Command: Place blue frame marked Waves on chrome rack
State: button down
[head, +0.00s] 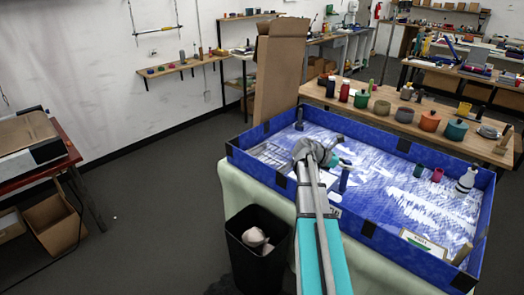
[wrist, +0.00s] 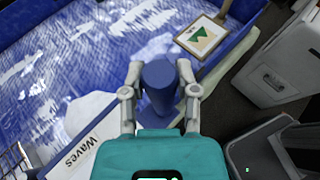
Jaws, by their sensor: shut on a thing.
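The blue frame marked Waves shows in the wrist view as a white panel (wrist: 95,132) with its lettering at lower left, partly hidden by my gripper. A thick blue upright handle (wrist: 158,88) stands at its end. My gripper (wrist: 158,78) is shut on this handle, one finger on each side. In the head view the handle (head: 344,181) is below my gripper (head: 343,163), over the blue tray, with most of the frame hidden by my arm. The chrome rack (head: 270,154) seems to be the grey grid at the tray's left end; wires (wrist: 12,160) show at the wrist view's lower left.
The blue-walled tray (head: 400,248) has a blue-and-white streaked floor. A wooden frame with a green picture (head: 423,243) lies at its near right. Small cups (head: 437,174) and a striped white bottle (head: 466,182) stand at the right. A black bin (head: 258,255) is outside, at the left.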

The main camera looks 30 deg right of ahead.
aim_at(272, 154)
jog(key=i, duration=1.2)
jog(key=z, duration=0.05)
